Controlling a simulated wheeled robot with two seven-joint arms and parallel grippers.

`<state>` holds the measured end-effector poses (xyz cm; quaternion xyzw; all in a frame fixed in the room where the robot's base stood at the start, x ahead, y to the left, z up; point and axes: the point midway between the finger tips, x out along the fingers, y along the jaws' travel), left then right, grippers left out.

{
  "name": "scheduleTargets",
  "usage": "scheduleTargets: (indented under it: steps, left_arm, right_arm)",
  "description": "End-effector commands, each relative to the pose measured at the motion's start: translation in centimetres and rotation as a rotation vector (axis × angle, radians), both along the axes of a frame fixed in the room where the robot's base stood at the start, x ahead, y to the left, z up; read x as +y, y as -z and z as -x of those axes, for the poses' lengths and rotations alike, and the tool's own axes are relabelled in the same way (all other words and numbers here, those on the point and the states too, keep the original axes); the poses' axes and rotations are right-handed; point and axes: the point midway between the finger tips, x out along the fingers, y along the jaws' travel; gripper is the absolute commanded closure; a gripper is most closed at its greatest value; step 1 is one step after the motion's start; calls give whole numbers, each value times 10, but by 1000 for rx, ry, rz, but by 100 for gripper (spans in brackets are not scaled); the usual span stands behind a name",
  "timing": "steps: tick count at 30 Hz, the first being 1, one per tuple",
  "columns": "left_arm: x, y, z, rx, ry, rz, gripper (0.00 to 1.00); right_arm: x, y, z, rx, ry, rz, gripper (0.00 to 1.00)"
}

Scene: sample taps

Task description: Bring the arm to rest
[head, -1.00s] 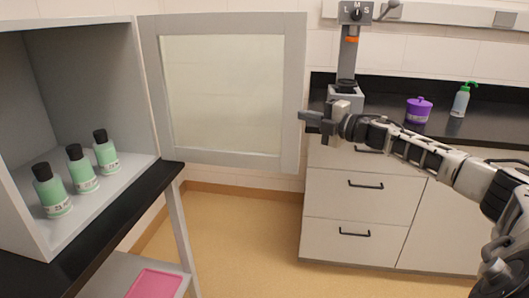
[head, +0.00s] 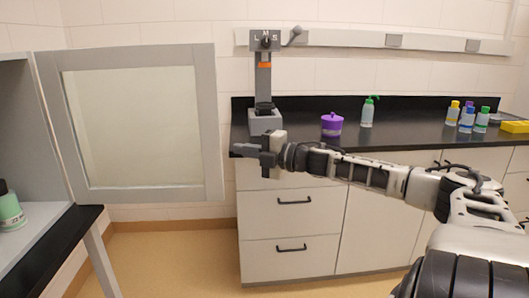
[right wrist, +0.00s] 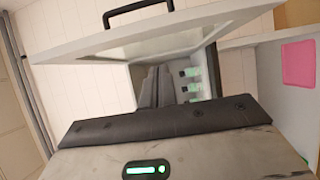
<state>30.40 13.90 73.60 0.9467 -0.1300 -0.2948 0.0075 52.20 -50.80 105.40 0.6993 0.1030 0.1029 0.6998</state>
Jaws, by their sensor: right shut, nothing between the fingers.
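My right arm comes in from the right in the head view, stretched out to the left. Its gripper (head: 243,150) is shut and empty, held in the air in front of the counter edge, overlapping the foot of the grey stand in the picture. In the right wrist view its dark fingers (right wrist: 156,88) lie together with nothing between them; the open cabinet shows beyond. My left gripper is not in view.
The open cabinet door (head: 217,130) stands left of my gripper. A green bottle (head: 10,212) is at the left edge. The dark counter (head: 400,135) holds a grey stand (head: 263,85), a purple pot (head: 332,126), a green-topped bottle (head: 368,113) and several small bottles. A pink mat (right wrist: 298,63) shows in the wrist view.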

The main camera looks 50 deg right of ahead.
Motion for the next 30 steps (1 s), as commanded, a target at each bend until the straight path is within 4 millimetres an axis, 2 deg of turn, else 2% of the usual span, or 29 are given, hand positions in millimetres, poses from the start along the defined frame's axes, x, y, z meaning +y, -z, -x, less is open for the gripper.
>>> scheduleTargets:
  steps: [1, 4, 12, 23, 26, 29, 30]
  left_arm:
    - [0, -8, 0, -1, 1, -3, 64]
    - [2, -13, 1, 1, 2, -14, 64]
    - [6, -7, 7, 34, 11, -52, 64]
    - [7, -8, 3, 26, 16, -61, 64]
    - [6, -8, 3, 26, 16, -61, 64]
    - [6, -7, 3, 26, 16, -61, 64]
    - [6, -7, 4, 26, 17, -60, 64]
  right_arm:
    - [-3, -1, 5, 5, 0, -4, 100]
    - [-8, -1, 14, 5, 0, -5, 100]
    - [-22, -1, 38, 1, 1, -3, 100]
    - [-25, 1, 43, 1, 1, -2, 100]
    - [-24, 16, 45, 24, 37, -37, 100]
    - [-18, 58, 53, 88, 143, -134, 100]
    - [-13, 81, 59, 129, 205, -191, 100]
